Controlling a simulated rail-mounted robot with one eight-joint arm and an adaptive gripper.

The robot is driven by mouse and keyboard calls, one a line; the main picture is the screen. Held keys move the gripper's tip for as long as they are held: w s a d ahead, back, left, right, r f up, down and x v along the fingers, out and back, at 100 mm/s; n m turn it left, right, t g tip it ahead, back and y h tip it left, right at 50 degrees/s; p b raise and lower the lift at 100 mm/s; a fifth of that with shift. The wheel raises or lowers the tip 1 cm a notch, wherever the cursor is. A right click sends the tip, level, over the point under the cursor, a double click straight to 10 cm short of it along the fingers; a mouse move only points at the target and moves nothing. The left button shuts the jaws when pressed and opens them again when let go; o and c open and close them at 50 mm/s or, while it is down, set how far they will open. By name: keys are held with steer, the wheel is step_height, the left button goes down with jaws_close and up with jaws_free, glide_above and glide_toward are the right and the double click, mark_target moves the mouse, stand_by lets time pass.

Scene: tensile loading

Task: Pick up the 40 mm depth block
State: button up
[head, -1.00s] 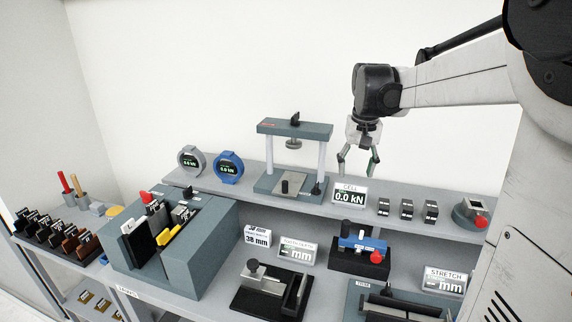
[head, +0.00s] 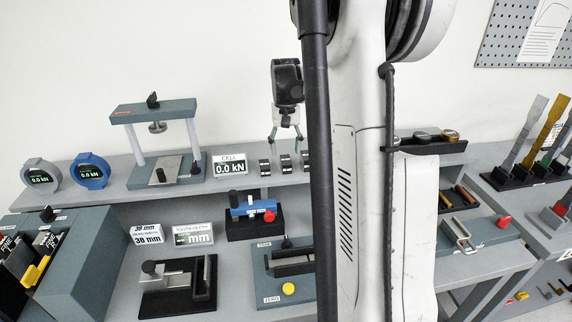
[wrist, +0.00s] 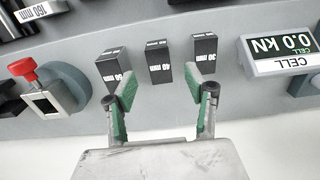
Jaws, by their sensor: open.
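The 40 mm depth block (wrist: 158,60) is a small dark block with a white-lettered face, the middle one of three in a row in the wrist view. The 30 mm block (wrist: 204,52) stands to its right, and a third block (wrist: 113,68), its label hard to read, to its left. In the head view the middle block (head: 286,164) stands on the upper shelf. My gripper (head: 286,147) is above the row in the head view. In the wrist view my gripper (wrist: 160,86) is open and empty, its green-padded fingers spread wider than the middle block and apart from it.
The cell display (head: 230,165) stands left of the blocks in the head view, with the press frame (head: 155,140) beyond it. A grey fixture with a red knob (wrist: 45,90) is near the row in the wrist view. My column hides part of the shelf.

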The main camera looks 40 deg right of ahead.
mark_target(286, 159)
steer(key=shift+w+d+f+p, duration=0.1)
steer(key=shift+f+p, duration=0.15)
steer(key=shift+f, duration=1.3)
steer(key=shift+w+d+f+p, duration=0.1)
steer(key=shift+f+p, duration=0.1)
steer(key=shift+f, duration=1.3)
jaws_close()
